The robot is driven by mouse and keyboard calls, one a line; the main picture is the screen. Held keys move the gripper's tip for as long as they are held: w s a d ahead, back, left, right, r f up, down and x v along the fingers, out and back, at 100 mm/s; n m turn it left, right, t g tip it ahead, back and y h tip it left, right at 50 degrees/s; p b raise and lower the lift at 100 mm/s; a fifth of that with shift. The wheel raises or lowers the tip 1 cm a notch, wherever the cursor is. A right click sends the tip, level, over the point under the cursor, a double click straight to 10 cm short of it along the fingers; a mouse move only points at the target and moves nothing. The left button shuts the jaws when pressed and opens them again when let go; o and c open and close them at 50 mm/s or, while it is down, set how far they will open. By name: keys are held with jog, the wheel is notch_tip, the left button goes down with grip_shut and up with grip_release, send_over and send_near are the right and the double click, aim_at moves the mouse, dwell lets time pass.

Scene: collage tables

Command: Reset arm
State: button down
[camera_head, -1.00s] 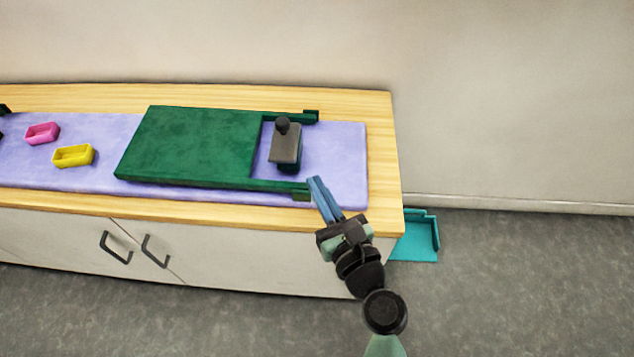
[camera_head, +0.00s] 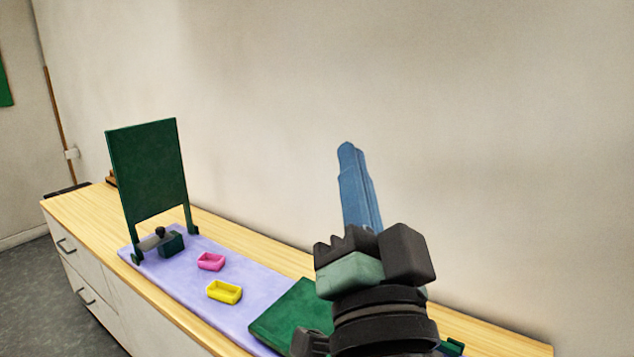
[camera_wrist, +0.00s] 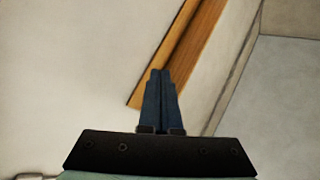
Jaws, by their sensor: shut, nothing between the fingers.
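My gripper (camera_head: 347,146) has blue fingers pointing up, raised in front of the bare wall in the head view. The two fingers lie together, shut with nothing between them. In the wrist view the closed fingers (camera_wrist: 160,72) show in the middle, with a wooden edge (camera_wrist: 185,50) beyond them. My gripper touches nothing that I can see.
A wooden-topped cabinet (camera_head: 85,205) carries a lilac mat (camera_head: 190,268). On it are a pink tray (camera_head: 211,261), a yellow tray (camera_head: 224,291), an upright green board (camera_head: 150,170), a dark block (camera_head: 172,243), and a flat green board (camera_head: 290,318) partly hidden by my arm.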

jog(key=s+a+r+n+t+h+p, duration=0.1)
jog(key=s+a+r+n+t, duration=0.1)
jog(key=s+r+n, duration=0.45)
jog(key=s+a+r+n+t+h, duration=0.15)
jog(key=s+r, duration=0.25)
jog(key=r, duration=0.5)
notch_tip(320, 180, up, 17)
jog(key=w+p, duration=0.1)
jog(key=p, duration=1.7)
jog(key=shift+r+m+y+p, duration=0.2)
jog(key=shift+m+y+p, duration=0.1)
jog(key=shift+y+p, duration=0.15)
